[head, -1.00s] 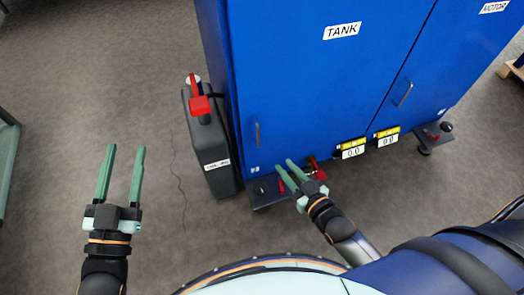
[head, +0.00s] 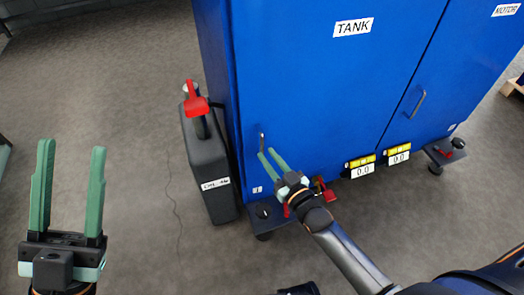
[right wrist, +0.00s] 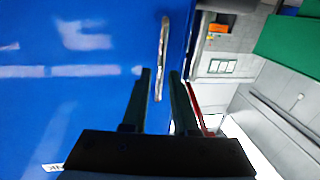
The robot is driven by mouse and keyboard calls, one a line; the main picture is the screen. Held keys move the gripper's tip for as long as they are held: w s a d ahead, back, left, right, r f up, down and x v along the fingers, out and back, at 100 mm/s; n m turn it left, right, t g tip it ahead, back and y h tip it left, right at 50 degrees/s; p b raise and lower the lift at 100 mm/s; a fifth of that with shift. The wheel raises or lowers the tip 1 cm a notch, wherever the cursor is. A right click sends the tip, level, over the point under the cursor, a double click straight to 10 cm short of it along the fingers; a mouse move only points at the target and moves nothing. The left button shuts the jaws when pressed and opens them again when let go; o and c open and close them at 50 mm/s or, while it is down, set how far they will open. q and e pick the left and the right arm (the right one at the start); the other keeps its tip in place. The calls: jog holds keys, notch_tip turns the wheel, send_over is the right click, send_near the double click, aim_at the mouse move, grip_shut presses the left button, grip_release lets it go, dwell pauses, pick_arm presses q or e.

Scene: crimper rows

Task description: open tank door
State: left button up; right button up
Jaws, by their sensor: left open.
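The blue tank door (head: 310,95), marked with a TANK label (head: 352,27), looks closed on the cabinet's left half. Its thin metal handle (head: 262,141) is near the door's left edge. My right gripper (head: 267,153) is open, with its fingertips at the handle's lower end. In the right wrist view, the handle (right wrist: 163,45) stands lengthwise, its lower end showing between the two open fingers (right wrist: 160,72). I cannot tell whether they touch it. My left gripper (head: 72,147) is open and empty over the floor at the left.
A dark canister (head: 208,165) with a red-handled nozzle (head: 195,103) stands beside the cabinet's left side. A second door with its own handle (head: 417,103) is at the right. Yellow-topped displays (head: 360,166) sit along the lower edge. The left floor is mostly clear.

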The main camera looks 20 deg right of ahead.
aim_at(263, 150)
jog(key=shift+b+x, duration=0.45)
jog(key=shift+x, duration=1.6)
grip_shut()
